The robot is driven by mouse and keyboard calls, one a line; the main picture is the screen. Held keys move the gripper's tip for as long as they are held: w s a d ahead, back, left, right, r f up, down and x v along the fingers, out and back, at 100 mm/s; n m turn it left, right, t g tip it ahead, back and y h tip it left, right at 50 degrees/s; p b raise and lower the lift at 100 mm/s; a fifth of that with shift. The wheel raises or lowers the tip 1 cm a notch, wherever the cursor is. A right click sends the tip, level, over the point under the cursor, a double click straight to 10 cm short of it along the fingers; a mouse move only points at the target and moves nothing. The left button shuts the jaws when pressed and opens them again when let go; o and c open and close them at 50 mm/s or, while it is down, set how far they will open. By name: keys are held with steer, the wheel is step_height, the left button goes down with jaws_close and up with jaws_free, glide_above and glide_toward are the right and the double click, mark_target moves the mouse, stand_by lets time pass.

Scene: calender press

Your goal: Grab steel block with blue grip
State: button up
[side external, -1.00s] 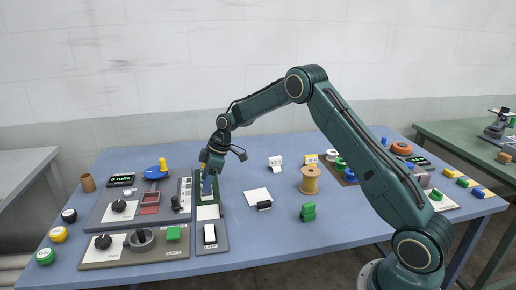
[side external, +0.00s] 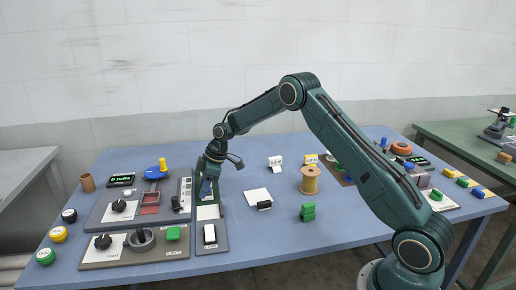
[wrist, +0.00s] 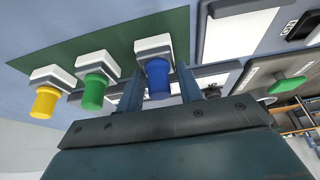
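The steel block with blue grip (wrist: 157,80) stands on a green mat in the wrist view, its pale steel base (wrist: 153,46) at the mat's right part. My gripper (wrist: 160,92) is open, with one finger on each side of the blue grip and a small gap visible at both sides. In the side external view my gripper (side external: 207,188) is low over the green mat at the left of the table. There the block is mostly hidden by the gripper.
A block with a green grip (wrist: 93,90) and one with a yellow grip (wrist: 45,100) stand in a row left of the blue one. A panel with knobs (side external: 118,206) lies close by on the left. A copper-coloured spool (side external: 310,180) stands to the right.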

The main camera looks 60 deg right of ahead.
steer(key=c, duration=0.3)
steer(key=shift+c, duration=0.2)
steer(key=shift+r, duration=0.1)
step_height(320, 180, up, 20)
stand_by(0.5)
stand_by(0.5)
